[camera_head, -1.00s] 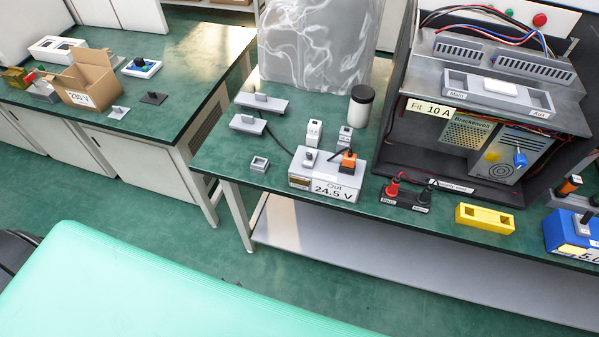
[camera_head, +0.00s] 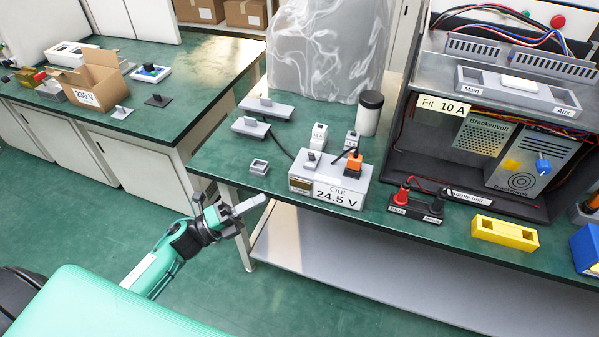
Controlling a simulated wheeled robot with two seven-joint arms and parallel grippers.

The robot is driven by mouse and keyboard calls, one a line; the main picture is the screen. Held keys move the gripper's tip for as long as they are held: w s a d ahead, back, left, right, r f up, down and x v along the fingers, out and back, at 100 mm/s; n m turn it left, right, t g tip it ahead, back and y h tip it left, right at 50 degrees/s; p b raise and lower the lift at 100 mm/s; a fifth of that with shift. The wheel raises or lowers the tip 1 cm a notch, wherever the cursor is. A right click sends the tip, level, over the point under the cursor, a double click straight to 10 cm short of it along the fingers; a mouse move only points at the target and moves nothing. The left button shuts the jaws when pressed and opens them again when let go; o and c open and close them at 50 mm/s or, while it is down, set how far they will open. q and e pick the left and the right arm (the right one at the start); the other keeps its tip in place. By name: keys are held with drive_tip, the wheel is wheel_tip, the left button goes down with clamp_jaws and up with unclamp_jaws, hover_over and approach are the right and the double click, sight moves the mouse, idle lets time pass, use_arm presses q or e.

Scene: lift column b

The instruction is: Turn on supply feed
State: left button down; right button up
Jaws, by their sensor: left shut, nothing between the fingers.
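My left gripper (camera_head: 252,206) is shut and empty, in front of the bench's front left edge and apart from everything on the bench. A grey box (camera_head: 316,190) labelled "Out 24.5 V" stands near that edge, to the right of the gripper. It carries a grey switch-like piece (camera_head: 312,159) and an orange connector (camera_head: 353,166) with a black cable. A supply unit (camera_head: 521,160) marked "Brackenvolt", with a blue knob (camera_head: 542,166), stands in the dark open cabinet at right. I cannot tell which control is the supply feed. My right gripper is out of view.
The green bench top (camera_head: 222,158) also holds a red-and-black terminal block (camera_head: 415,205), a yellow block (camera_head: 503,233), a lidded jar (camera_head: 369,113) and small grey parts. A second bench with a cardboard box (camera_head: 91,80) stands at left.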

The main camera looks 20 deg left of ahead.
sight(300, 173)
use_arm(q)
drive_tip(key=shift+s+d+r, duration=0.1)
drive_tip(key=shift+s+r, duration=0.05)
drive_tip(key=shift+r, duration=0.05)
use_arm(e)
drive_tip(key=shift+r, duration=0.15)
use_arm(q)
drive_tip(key=p+x, duration=0.2)
drive_tip(key=x, duration=0.8)
drive_tip(key=shift+d+r, duration=0.15)
drive_tip(key=shift+r, duration=0.1)
drive_tip(key=shift+w+r+p, duration=0.2)
drive_tip(key=shift+w, duration=0.35)
drive_tip(key=shift+w+r+p, duration=0.15)
drive_tip(key=shift+w+r, duration=0.05)
drive_tip(key=shift+w, duration=0.35)
drive_tip(key=shift+w+r, duration=0.25)
drive_tip(key=shift+w, duration=0.45)
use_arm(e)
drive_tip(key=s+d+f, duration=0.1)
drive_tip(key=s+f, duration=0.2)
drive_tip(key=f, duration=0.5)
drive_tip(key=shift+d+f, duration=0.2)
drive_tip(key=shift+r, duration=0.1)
